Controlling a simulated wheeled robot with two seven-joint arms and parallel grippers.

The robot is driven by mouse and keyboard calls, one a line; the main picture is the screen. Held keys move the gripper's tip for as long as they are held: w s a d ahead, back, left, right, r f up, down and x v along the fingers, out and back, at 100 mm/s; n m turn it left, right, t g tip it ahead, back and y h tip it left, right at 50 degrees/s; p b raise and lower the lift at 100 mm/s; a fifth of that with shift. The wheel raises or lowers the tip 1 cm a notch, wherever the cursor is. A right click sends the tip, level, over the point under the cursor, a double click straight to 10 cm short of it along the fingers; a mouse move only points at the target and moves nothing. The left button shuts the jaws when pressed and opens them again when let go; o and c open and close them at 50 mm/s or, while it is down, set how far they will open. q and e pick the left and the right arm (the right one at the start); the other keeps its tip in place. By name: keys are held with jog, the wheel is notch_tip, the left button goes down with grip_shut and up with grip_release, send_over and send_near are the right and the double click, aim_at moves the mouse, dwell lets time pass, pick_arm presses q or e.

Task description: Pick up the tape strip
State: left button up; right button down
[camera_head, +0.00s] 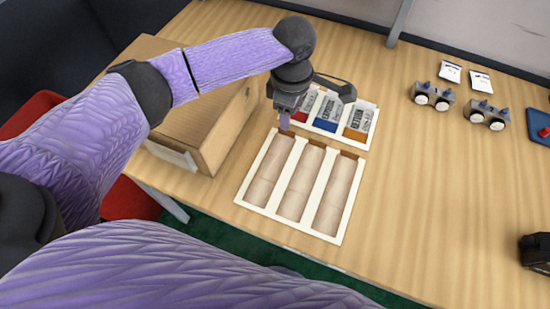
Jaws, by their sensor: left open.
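My left gripper (285,120) points down at the back left corner of a white tray (236,203) with three long compartments. It is open, and its fingertips are small and partly hidden by the wrist. Each compartment holds a beige strip-like lining or piece, such as the middle one (302,184). I cannot tell for sure which thing is the tape strip. A smaller white holder (374,107) with red, blue and orange sections stands just behind the tray, partly covered by my gripper. My right gripper is not in view.
Two grey wheeled-looking devices (432,96) and two white packets (450,72) lie at the back right. A black object (536,252) lies at right.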

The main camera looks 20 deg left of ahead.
aim_at(288, 138)
pick_arm(q)
jog(key=f+b, duration=0.1)
jog(key=f, duration=0.3)
jog(key=shift+s+f+b, duration=0.2)
jog(key=shift+b, duration=0.2)
jog(key=shift+d+f, duration=0.1)
jog(key=shift+f, duration=0.3)
jog(key=shift+r, duration=0.1)
jog(key=c, duration=0.6)
grip_shut()
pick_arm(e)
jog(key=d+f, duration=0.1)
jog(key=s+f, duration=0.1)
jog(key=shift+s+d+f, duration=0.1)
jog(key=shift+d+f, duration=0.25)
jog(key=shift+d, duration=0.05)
